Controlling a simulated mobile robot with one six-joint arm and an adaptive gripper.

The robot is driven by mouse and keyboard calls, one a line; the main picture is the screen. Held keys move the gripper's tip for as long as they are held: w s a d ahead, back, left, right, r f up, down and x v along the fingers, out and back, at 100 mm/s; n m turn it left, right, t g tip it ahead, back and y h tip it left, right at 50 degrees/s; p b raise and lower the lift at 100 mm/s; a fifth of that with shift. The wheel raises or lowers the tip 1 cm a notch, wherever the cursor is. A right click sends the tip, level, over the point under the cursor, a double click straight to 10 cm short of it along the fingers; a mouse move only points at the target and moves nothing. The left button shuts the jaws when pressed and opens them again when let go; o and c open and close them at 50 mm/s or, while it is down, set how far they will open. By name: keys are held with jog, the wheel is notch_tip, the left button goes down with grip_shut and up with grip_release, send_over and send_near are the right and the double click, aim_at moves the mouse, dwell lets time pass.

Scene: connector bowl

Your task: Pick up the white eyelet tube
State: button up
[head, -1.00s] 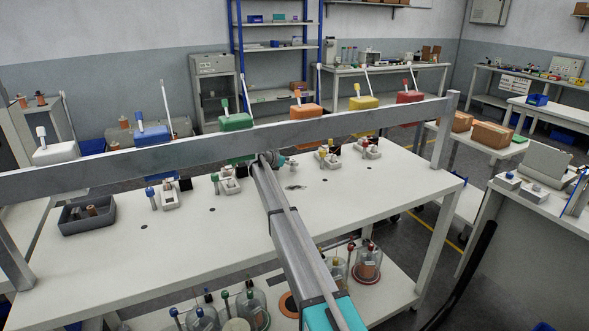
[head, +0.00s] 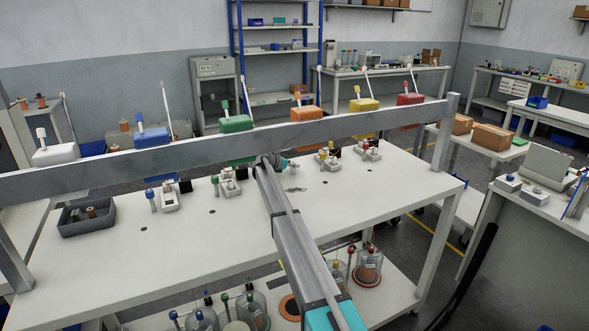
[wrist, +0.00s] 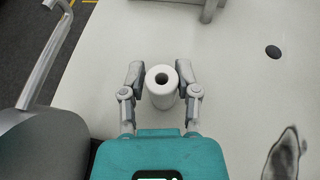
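The white eyelet tube (wrist: 162,101) is a short white cylinder with a dark round hole in its top, in the middle of the wrist view. My gripper (wrist: 160,76) has one grey finger on each side of it. The fingers stand apart, with a thin gap at the left side of the tube; contact on the right side is unclear. In the head view my gripper is mostly hidden behind my arm and the rail, and I cannot make out this tube there.
The white table (head: 120,270) has a dark hole (wrist: 273,52) right of the tube. A metal rail (head: 350,122) crosses above the table. A grey tray (head: 72,227) with parts sits at the left, and small fixtures (head: 169,201) line the back.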

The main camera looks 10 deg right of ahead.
grip_shut()
jog(key=shift+r, duration=0.15)
